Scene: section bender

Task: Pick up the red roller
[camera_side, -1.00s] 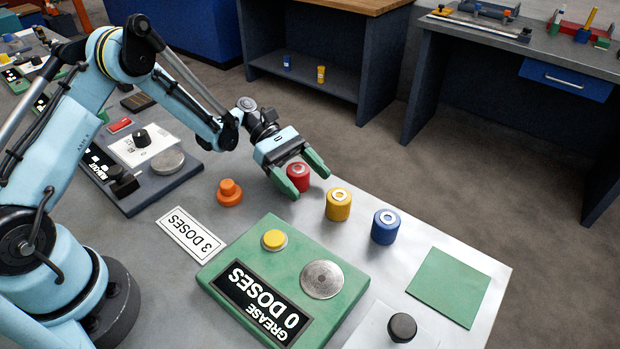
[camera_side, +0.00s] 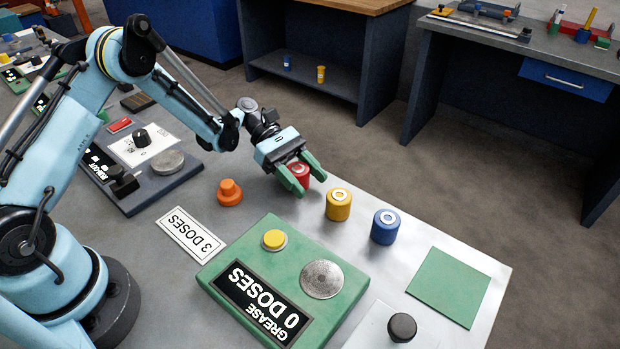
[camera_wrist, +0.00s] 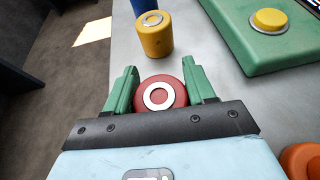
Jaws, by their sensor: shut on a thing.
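The red roller (camera_side: 300,172) stands upright near the far edge of the grey bench, with a pale ring on its top. My gripper (camera_side: 301,184) is around it, with the green fingers closed against its two sides. In the wrist view the red roller (camera_wrist: 161,94) sits between the fingertips of my gripper (camera_wrist: 160,84). The fingers hide part of the roller's sides, and I cannot tell whether its base is still on the bench.
A yellow roller (camera_side: 338,205) and a blue roller (camera_side: 385,228) stand to the right. An orange knob-shaped piece (camera_side: 230,193) is to the left. The green grease box (camera_side: 340,310) is in front, with a yellow button. A flat green square (camera_side: 448,287) lies at the right.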

